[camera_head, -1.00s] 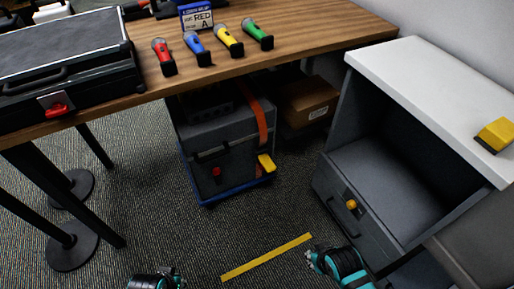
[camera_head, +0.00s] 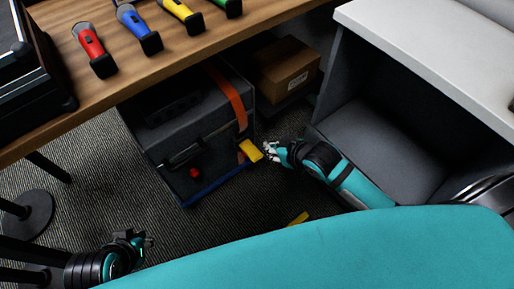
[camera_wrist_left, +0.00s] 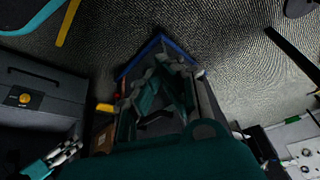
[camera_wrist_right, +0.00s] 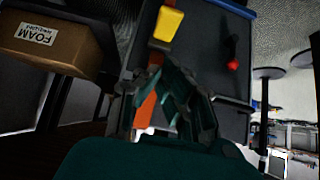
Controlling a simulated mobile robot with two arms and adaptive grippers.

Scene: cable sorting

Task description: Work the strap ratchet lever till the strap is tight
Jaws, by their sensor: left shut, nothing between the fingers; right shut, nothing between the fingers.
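The grey case (camera_head: 165,165) stands under the wooden table, with an orange strap (camera_head: 228,95) running over its top and down its front. The yellow ratchet lever (camera_head: 250,150) sticks out from the strap on the case front. It also shows near the top of the right wrist view (camera_wrist_right: 168,25). My right gripper (camera_head: 269,150) is shut and empty, just right of the lever tip; I cannot tell whether they touch. My left gripper (camera_head: 148,240) is shut and empty, low over the floor, left of and nearer than the case.
A cardboard box (camera_head: 287,68) stands behind the case to the right. An open grey cabinet (camera_head: 375,150) is on the right, beside my right arm. Black table legs (camera_head: 45,165) stand at the left. The wooden table (camera_head: 170,58) with coloured cylinders overhangs the case.

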